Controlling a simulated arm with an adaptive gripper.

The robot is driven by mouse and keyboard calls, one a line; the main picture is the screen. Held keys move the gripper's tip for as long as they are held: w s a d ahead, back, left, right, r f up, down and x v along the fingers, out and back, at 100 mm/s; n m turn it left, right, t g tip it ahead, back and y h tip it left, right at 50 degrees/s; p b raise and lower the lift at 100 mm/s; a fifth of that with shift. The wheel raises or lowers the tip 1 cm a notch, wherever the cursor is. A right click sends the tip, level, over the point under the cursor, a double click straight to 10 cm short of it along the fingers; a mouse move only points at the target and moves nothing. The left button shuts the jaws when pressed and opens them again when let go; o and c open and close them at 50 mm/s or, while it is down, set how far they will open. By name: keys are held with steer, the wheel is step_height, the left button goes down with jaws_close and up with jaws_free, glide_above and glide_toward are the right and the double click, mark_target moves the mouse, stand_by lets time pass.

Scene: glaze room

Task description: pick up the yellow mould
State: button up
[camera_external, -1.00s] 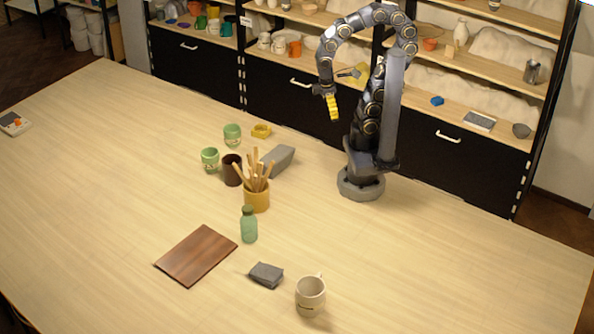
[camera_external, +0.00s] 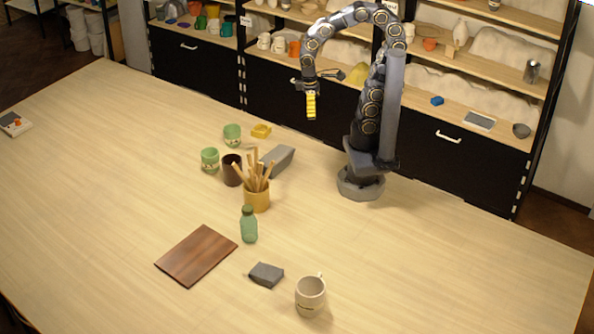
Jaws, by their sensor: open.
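The yellow mould (camera_external: 261,131) is a small, low yellow piece lying on the table near its back edge. It is just right of the farther green cup (camera_external: 232,135). My gripper (camera_external: 311,107) hangs from the curved arm with its yellow ribbed fingers pointing down. It is above the back part of the table, to the right of the mould in the picture and clearly apart from it. The fingers overlap from this side, so the gap between them is hidden. I see no object held.
Near the mould stand a second green cup (camera_external: 210,160), a dark brown cup (camera_external: 232,170), a grey block (camera_external: 276,159) and a yellow pot (camera_external: 257,198) of wooden tools. A green bottle (camera_external: 249,226), brown board (camera_external: 197,255) and mug (camera_external: 310,296) are farther forward.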

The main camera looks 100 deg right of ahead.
steer(key=w+d+f+m, duration=0.2)
steer(key=w+d+m, duration=0.2)
steer(key=w+d, duration=0.15)
steer(key=m+t, duration=0.2)
steer(key=m, duration=1.5)
glide_above(261, 131)
steer(key=f, duration=2)
steer(key=shift+w+a+f, duration=0.1)
steer(key=shift+w+a, duration=0.05)
steer(key=shift+a, duration=0.15)
steer(key=shift+d+f+m, duration=0.1)
steer(key=shift+f+m, duration=0.2)
step_height(261, 131, down, 7)
steer(key=shift+f, duration=0.15)
steer(key=c, duration=1.2)
